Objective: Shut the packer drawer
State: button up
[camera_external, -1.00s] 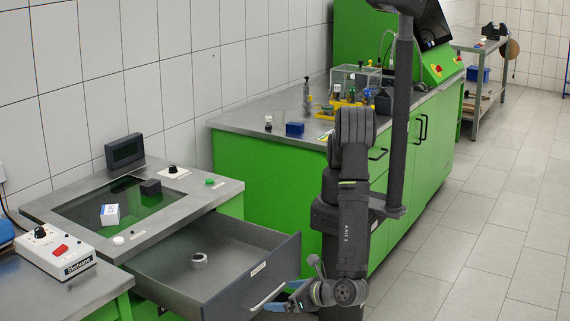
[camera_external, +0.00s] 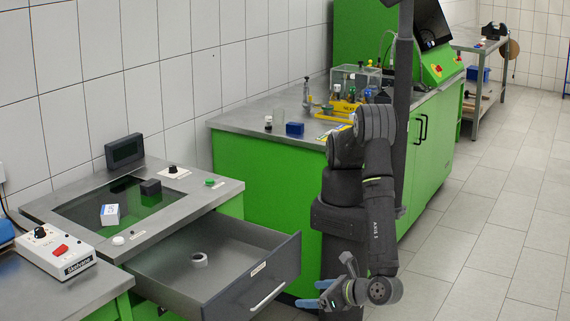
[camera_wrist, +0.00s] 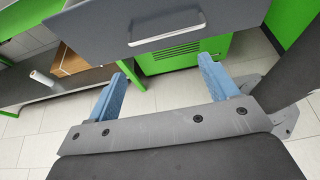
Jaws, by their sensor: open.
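The packer drawer (camera_external: 250,280) is pulled out from the green bench, with its dark grey front facing my arm. A round metal ring (camera_external: 199,260) lies inside it. The drawer's bar handle (camera_external: 268,296) is on the front; it also shows in the wrist view (camera_wrist: 166,37), above and between my fingers. My gripper (camera_external: 308,303) is open, with blue fingers apart and nothing between them. It is to the right of the drawer front and clear of it. In the wrist view my gripper (camera_wrist: 160,82) points toward the drawer front, below the handle.
A white control box (camera_external: 58,252) stands at left. A green cabinet (camera_external: 270,185) stands behind. The tiled floor at right is free.

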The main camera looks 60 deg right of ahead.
aim_at(210, 246)
jog(key=d+f+t, duration=0.1)
jog(key=d+f, duration=0.1)
jog(key=d, duration=0.2)
jog(key=w+d+f+t, duration=0.1)
jog(key=d+t, duration=0.1)
jog(key=d, duration=0.3)
jog(key=d+f+t, duration=0.1)
jog(key=d+f, duration=0.1)
jog(key=d, duration=0.2)
jog(key=shift+w+d+f, duration=0.25)
jog(key=shift+f, duration=0.05)
grip_shut()
jog(key=shift+t, duration=0.3)
jog(key=w, duration=1.4)
jog(key=shift+d, duration=0.15)
jog(key=shift+w, duration=0.1)
jog(key=w, duration=3)
jog(key=shift+w, duration=0.65)
jog(key=shift+r, duration=0.15)
